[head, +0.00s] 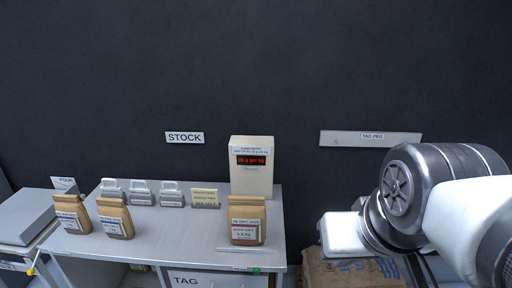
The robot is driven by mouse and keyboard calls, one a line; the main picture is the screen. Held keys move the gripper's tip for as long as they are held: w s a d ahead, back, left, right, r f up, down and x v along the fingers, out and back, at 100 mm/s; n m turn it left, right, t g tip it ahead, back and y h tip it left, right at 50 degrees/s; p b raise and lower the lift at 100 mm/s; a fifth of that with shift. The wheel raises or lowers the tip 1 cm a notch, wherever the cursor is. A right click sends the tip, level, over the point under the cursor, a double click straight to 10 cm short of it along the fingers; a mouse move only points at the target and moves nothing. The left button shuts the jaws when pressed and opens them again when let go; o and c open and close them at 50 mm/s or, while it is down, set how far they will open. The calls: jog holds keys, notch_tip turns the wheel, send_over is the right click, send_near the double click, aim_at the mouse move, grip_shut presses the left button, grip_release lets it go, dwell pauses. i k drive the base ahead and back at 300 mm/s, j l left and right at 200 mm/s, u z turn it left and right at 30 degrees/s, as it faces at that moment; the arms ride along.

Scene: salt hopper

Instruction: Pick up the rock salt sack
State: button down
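The sack that appears to be the rock salt sack (247,221) is brown paper with a folded top and a red-and-white label. It stands upright on the right part of the grey table (185,243), in front of a white box with a red display. My arm reaches in from the right edge. A white block at its end, which seems to be my gripper (343,234), is right of the sack and clearly apart from it. Its fingers do not show, so I cannot see whether it is open or shut.
Two brown sacks with blue labels (72,214) (114,218) stand at the table's left. Several grey holders (142,193) and a beige card (204,198) line the back. The display box (252,165) stands behind the red-labelled sack. A cardboard-brown item (350,272) lies below my arm.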

aim_at(247, 216)
jog(key=i+j+u, duration=0.15)
jog(key=i+j, duration=0.15)
jog(key=j, duration=0.15)
jog(key=i+j+u, duration=0.15)
jog(key=i+j, duration=0.2)
jog(key=j, duration=0.1)
